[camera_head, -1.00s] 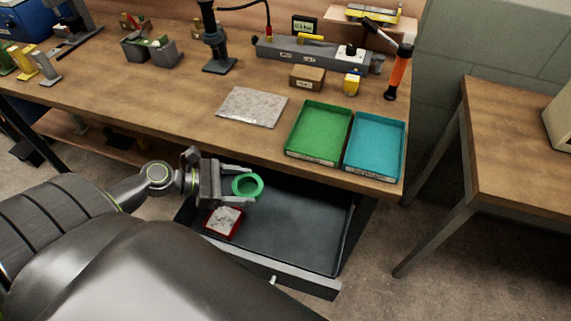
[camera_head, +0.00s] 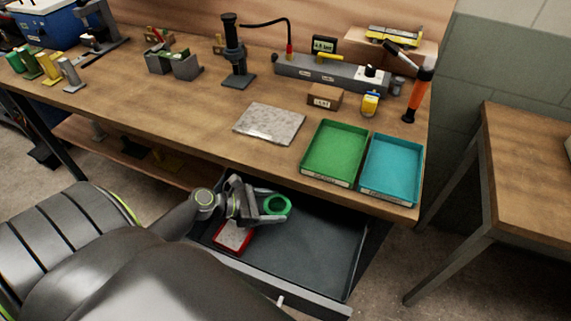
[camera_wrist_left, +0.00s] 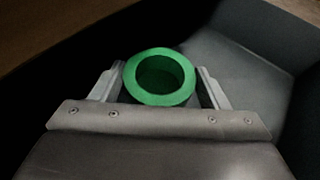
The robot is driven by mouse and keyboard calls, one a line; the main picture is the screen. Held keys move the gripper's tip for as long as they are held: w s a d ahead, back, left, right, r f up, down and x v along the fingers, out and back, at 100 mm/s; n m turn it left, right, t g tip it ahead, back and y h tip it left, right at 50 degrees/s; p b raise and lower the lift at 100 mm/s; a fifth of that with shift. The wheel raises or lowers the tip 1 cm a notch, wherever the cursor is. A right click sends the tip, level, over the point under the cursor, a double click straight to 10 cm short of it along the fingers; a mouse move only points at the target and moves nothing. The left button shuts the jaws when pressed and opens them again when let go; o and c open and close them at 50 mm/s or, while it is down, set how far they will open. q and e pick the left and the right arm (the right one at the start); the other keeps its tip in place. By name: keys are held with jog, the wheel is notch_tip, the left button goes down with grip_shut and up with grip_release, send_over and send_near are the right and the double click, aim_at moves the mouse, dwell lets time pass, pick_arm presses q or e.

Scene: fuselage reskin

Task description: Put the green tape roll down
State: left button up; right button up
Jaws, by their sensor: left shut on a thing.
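The green tape roll (camera_head: 277,206) is a ring held between the fingers of my left gripper (camera_head: 273,207), over the open drawer (camera_head: 310,250) under the workbench. In the left wrist view the tape roll (camera_wrist_left: 160,77) sits between the two fingers of the left gripper (camera_wrist_left: 160,85), its hole facing up toward the camera. The drawer's dark floor and walls lie around and below it; I cannot tell whether the roll touches the floor. My right gripper is not in view.
The drawer's right part is empty. On the bench (camera_head: 215,110) above stand a green tray (camera_head: 334,152), a teal tray (camera_head: 391,167) and a grey plate (camera_head: 269,123). The bench's front edge overhangs the drawer's back.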

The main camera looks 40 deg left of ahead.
pick_arm(q)
jog(key=shift+x, duration=1.1)
jog(key=shift+w+d+f, duration=0.6)
jog(key=shift+w+f, duration=0.15)
jog(key=shift+f, duration=0.2)
jog(key=shift+s+f, duration=0.1)
jog(key=shift+f, duration=0.1)
jog(key=shift+f+b, duration=0.4)
jog(key=shift+b, duration=0.05)
jog(key=o, duration=1)
jog(key=shift+s, duration=0.1)
jog(key=shift+c, duration=0.2)
